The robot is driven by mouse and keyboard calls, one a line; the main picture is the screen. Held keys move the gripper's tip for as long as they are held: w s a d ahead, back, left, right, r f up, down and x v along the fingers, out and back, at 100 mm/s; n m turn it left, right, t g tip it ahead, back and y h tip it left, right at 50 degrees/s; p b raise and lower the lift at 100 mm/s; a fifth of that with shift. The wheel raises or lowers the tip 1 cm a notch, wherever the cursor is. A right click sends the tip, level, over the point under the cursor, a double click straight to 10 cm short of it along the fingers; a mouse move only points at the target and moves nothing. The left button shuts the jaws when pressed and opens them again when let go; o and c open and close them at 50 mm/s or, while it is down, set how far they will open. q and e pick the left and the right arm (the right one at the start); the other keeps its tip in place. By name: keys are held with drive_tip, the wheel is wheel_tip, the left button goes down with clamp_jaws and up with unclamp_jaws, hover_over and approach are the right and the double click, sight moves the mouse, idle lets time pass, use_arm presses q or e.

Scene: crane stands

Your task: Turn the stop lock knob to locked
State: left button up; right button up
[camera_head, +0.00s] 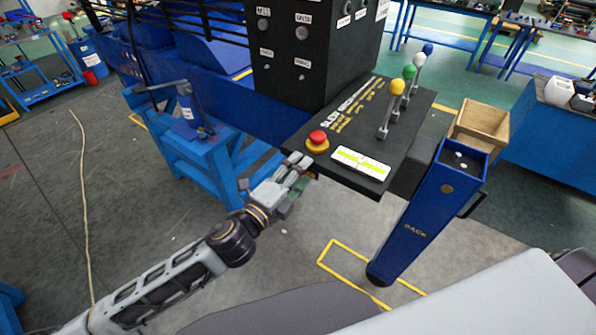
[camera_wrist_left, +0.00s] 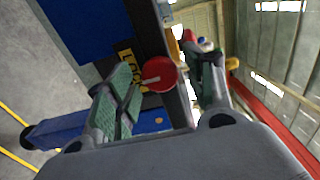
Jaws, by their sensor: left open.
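In the left wrist view a round red knob (camera_wrist_left: 159,74) with a pale line across its face shows on the dark console, beside a yellow label. I take it for the stop lock knob; I cannot make it out in the head view. My left gripper (camera_head: 298,168) is at the near left edge of the console panel (camera_head: 415,125). In the left wrist view its green-padded fingers (camera_wrist_left: 168,62) are apart and empty, with the knob seen between them. I cannot tell whether a finger touches it. My right gripper is not in view.
A red mushroom button (camera_head: 318,138) on a yellow base sits on the panel corner just above my left gripper. Levers with coloured balls (camera_head: 397,87) stand farther right. A blue post (camera_head: 425,215) stands right of the panel. The floor left of the gripper is open.

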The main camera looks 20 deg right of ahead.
use_arm(q)
drive_tip(key=shift+a, duration=0.15)
drive_tip(key=v, duration=1.1)
drive_tip(key=shift+s+a, duration=0.25)
drive_tip(key=shift+s, duration=0.05)
idle(0.4)
drive_tip(key=shift+n, duration=0.4)
idle(0.5)
